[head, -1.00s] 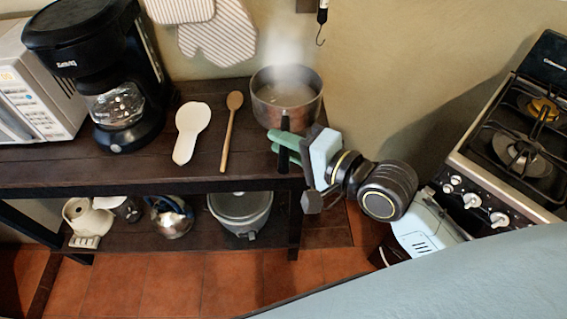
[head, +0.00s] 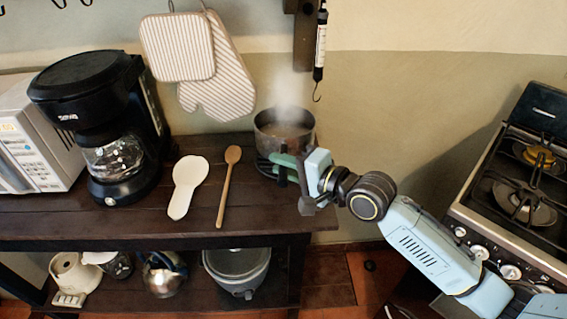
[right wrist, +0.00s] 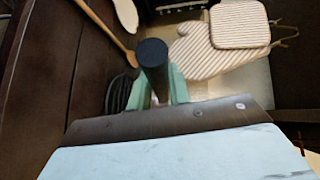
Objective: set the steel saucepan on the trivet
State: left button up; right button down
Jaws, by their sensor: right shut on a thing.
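The steel saucepan (head: 284,133) is upright at the back right of the shelf top, steaming, with liquid inside. My right gripper (head: 286,168) comes in from the right, its green fingers shut on the saucepan's black handle. The handle end (right wrist: 152,54) shows between the fingers in the right wrist view. A dark, ringed thing that looks like the trivet (head: 263,166) shows at the pan's lower left, partly hidden by pan and fingers. It also shows in the right wrist view (right wrist: 117,96). I cannot tell whether the pan touches it. My left gripper is out of view.
A wooden spoon (head: 228,187) and a white spoon rest (head: 187,186) lie left of the pan. A coffee maker (head: 108,130) and microwave (head: 38,145) stand further left. Mitts (head: 217,75) hang behind. A stove (head: 520,185) stands at the right.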

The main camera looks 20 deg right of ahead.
jog(key=f, duration=0.1)
jog(key=f+b, duration=0.1)
jog(key=f, duration=0.2)
jog(key=shift+w+d+f+b, duration=0.1)
jog(key=shift+w+f+b, duration=0.1)
jog(key=shift+w+b, duration=0.1)
jog(key=c, duration=1.6)
grip_release()
jog(key=shift+s+f, duration=0.15)
jog(key=shift+f, duration=0.2)
jog(key=o, duration=0.3)
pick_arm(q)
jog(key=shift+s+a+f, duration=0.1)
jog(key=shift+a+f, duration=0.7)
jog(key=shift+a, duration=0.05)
pick_arm(e)
jog(key=shift+s, duration=0.1)
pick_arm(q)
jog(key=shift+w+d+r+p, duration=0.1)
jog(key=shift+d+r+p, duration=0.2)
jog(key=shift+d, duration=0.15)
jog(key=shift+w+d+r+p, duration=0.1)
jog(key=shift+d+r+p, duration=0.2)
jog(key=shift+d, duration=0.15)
pick_arm(e)
jog(key=v, duration=1.2)
